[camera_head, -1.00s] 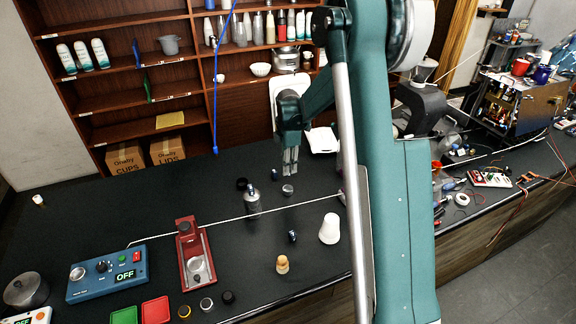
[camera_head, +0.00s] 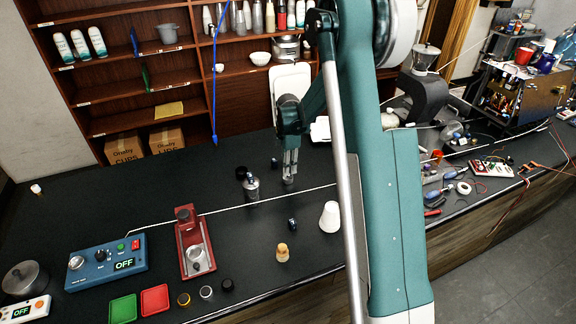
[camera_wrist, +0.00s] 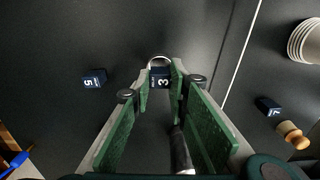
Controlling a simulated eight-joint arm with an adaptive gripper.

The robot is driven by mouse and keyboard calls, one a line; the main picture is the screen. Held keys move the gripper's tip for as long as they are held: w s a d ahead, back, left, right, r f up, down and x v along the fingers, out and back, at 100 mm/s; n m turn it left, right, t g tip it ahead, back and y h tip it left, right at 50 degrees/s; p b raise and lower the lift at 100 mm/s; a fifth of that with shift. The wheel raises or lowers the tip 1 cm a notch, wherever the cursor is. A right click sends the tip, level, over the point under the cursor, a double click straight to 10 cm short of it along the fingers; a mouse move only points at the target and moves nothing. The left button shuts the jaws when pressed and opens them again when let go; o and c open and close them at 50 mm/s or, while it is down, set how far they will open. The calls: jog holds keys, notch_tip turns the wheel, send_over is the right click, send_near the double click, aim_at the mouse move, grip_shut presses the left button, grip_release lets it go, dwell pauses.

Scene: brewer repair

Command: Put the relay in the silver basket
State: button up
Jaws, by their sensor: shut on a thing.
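My gripper (camera_head: 290,174) points straight down over the black counter. In the wrist view my gripper (camera_wrist: 162,80) is shut on a dark blue relay (camera_wrist: 160,82) marked 3. The silver basket (camera_wrist: 159,61) shows only as part of a round rim just beyond the relay; the relay and fingers hide the rest. In the head view the fingertips are at the basket's place and largely cover it. I cannot tell whether the relay is inside the rim or just above it. Two other relays, marked 5 (camera_wrist: 94,79) and 7 (camera_wrist: 268,107), lie apart on the counter.
White cups (camera_head: 329,217) and a wooden-topped piece (camera_head: 282,252) stand nearer the front. A pale cord (camera_head: 215,208) crosses the counter.

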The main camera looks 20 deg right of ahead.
jog(key=shift+f, duration=0.15)
jog(key=o, duration=0.9)
jog(key=shift+r+p, duration=0.8)
jog(key=shift+r, duration=2.75)
